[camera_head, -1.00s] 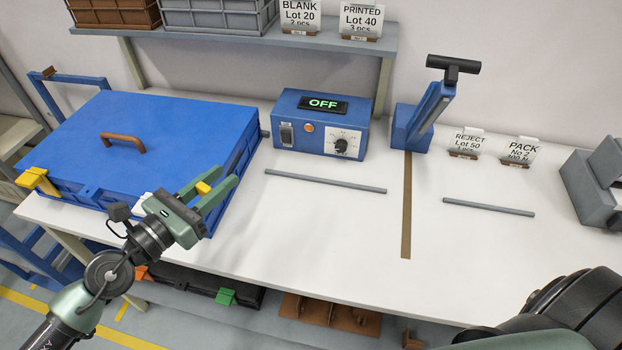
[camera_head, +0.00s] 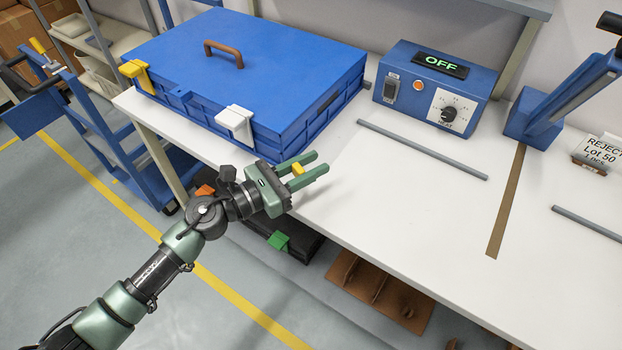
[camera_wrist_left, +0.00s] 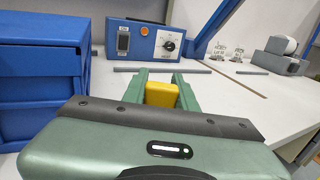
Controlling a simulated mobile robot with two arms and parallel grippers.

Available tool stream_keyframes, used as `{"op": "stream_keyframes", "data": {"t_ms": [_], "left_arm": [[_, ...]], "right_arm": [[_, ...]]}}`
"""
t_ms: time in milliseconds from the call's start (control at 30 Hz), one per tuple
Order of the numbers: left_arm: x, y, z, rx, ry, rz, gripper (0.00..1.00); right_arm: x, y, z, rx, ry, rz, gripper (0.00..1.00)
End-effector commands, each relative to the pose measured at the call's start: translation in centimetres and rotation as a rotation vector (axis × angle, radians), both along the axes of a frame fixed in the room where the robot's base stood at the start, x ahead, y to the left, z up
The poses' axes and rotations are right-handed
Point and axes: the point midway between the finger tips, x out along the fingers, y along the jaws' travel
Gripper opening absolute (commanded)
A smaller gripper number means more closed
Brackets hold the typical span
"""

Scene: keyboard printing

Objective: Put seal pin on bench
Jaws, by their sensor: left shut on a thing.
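The seal pin, a small yellow piece (camera_head: 297,169), sits between the fingers of my left gripper (camera_head: 308,168). The gripper is shut on it, in front of the blue case and over or near the front edge of the white bench (camera_head: 370,230). The left wrist view also shows the yellow pin (camera_wrist_left: 161,94) between the green fingers (camera_wrist_left: 163,85), with the bench top beyond. I cannot tell the pin's exact height above the bench. My right gripper is not in view.
A blue lidded case (camera_head: 250,70) with a yellow latch (camera_head: 137,75) and a white latch (camera_head: 236,124) stands on the left. A blue control box (camera_head: 435,85) reads OFF. A grey strip (camera_head: 420,150) and a brown strip (camera_head: 506,205) lie on the bench. The bench between them is clear.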

Motion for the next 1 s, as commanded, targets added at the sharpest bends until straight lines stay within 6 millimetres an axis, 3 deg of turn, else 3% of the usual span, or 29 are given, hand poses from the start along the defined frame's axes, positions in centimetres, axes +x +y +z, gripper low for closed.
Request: {"op": "stream_keyframes", "data": {"t_ms": [100,200,633,667,733,1000], "left_arm": [[0.0,-0.1,-2.3,-0.002,0.006,0.001,0.0],[0.0,0.0,-3.3,-0.003,0.004,0.001,0.0],[0.0,0.0,-3.9,-0.001,0.001,0.0,0.0],[0.0,0.0,-3.9,-0.001,0.001,0.0,0.3],[0.0,0.0,-3.7,-0.001,0.001,0.0,0.49],[0.0,0.0,-3.7,-0.001,0.001,0.0,0.49]], "right_arm": [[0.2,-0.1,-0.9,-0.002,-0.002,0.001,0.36],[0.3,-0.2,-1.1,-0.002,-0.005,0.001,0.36],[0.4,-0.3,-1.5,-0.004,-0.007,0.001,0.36],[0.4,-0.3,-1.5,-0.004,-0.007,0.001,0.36],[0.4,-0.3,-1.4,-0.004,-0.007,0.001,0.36],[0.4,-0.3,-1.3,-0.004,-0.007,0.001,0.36]]}}
